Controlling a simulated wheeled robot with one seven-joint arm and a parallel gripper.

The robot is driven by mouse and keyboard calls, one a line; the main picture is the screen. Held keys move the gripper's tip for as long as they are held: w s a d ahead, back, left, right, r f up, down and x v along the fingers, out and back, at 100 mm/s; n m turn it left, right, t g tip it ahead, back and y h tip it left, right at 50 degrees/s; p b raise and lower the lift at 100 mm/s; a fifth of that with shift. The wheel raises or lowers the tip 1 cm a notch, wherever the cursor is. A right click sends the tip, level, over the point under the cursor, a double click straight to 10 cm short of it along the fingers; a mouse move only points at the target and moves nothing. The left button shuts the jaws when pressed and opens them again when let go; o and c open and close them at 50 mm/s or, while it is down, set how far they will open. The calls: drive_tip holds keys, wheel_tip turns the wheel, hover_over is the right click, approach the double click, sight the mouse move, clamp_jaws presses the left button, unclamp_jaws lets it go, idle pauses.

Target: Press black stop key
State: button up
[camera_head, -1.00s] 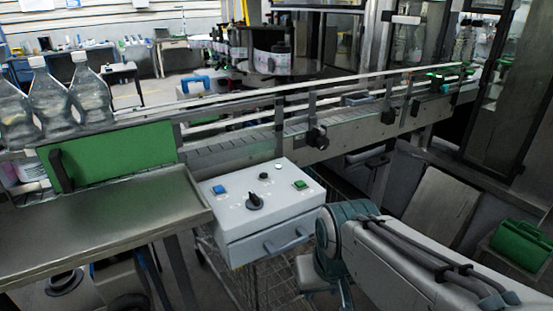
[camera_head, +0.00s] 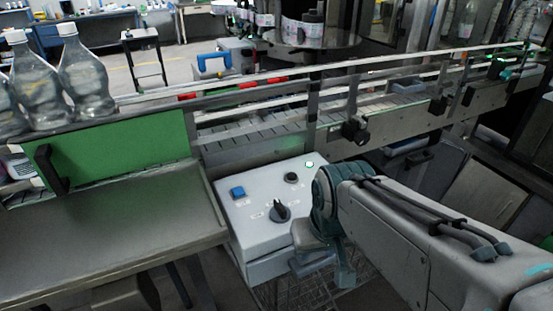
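The grey-white control box (camera_head: 257,230) stands in front of the conveyor, at the middle of the head view. My arm reaches in from the lower right and covers the box's right side. I cannot make out my gripper's fingers; no fingertips show.
The conveyor (camera_head: 250,147) runs behind the box, with rails and black clamp knobs. A metal table (camera_head: 100,235) and a green panel (camera_head: 120,150) lie to the left, with clear bottles (camera_head: 84,78) behind. Red pieces (camera_head: 277,80) show along the conveyor.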

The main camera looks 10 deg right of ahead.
drive_tip(key=shift+s, duration=0.1)
drive_tip(key=shift+d, duration=0.1)
clamp_jaws()
idle(1.5)
